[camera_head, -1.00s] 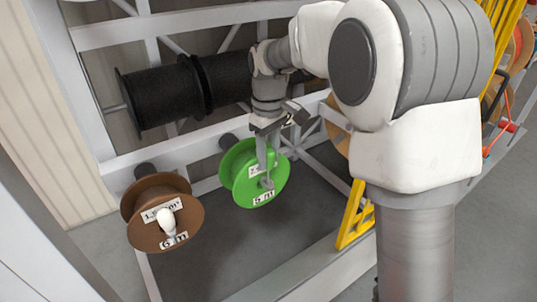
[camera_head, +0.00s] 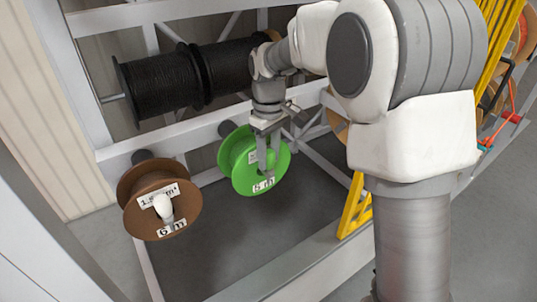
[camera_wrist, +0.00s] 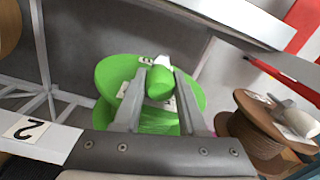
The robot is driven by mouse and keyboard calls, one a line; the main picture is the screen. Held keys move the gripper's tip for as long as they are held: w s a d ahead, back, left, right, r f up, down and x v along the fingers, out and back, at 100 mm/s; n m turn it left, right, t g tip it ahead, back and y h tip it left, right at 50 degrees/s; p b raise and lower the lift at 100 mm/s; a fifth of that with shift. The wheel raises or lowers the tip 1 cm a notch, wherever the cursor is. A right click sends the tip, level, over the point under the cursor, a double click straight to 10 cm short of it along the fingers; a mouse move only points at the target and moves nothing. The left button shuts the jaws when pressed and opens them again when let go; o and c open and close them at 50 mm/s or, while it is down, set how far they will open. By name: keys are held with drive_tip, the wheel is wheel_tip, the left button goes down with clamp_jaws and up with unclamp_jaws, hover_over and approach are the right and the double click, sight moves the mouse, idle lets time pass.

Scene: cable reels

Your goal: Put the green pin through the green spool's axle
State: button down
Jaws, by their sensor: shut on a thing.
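The green spool (camera_head: 238,165) hangs on the near side of the rack, right of the brown spool. In the wrist view, the green spool (camera_wrist: 115,75) is straight ahead, behind the fingers. My gripper (camera_head: 266,172) points down in front of the spool's face. In the wrist view, my gripper (camera_wrist: 157,90) has its fingers on either side of a rounded green piece, apparently the green pin (camera_wrist: 159,83), with a white bit beyond it. The gripper is shut on this piece. The axle hole is hidden, and I cannot tell whether the pin is in it.
The brown spool (camera_head: 135,195), with a white knob (camera_head: 163,207), hangs to the left. Black reels (camera_head: 165,85) sit on a rod behind. White rack beams (camera_head: 200,130) run close by. A yellow frame (camera_head: 353,210) stands to the right. Open floor lies below the spools.

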drive_tip(key=shift+c, duration=1.9)
unclamp_jaws()
wheel_tip(320, 180, up, 18)
drive_tip(key=p, duration=0.2)
drive_tip(key=shift+f+p, duration=0.25)
drive_tip(key=shift+p, duration=0.1)
drive_tip(key=s+d+r+m+t, duration=0.25)
drive_tip(key=s+d+m, duration=0.25)
drive_tip(key=s+d, duration=0.55)
drive_tip(key=s+d+f+m+t, duration=0.1)
drive_tip(key=s+d+f+m, duration=0.1)
drive_tip(key=s+f, duration=0.2)
drive_tip(key=s+d+f+m+t, duration=0.1)
drive_tip(key=s+f, duration=0.3)
drive_tip(key=s, duration=0.6)
drive_tip(key=shift+s+d+m+t, duration=0.25)
drive_tip(key=shift+d+m+t, duration=0.1)
drive_tip(key=shift+m+t, duration=0.3)
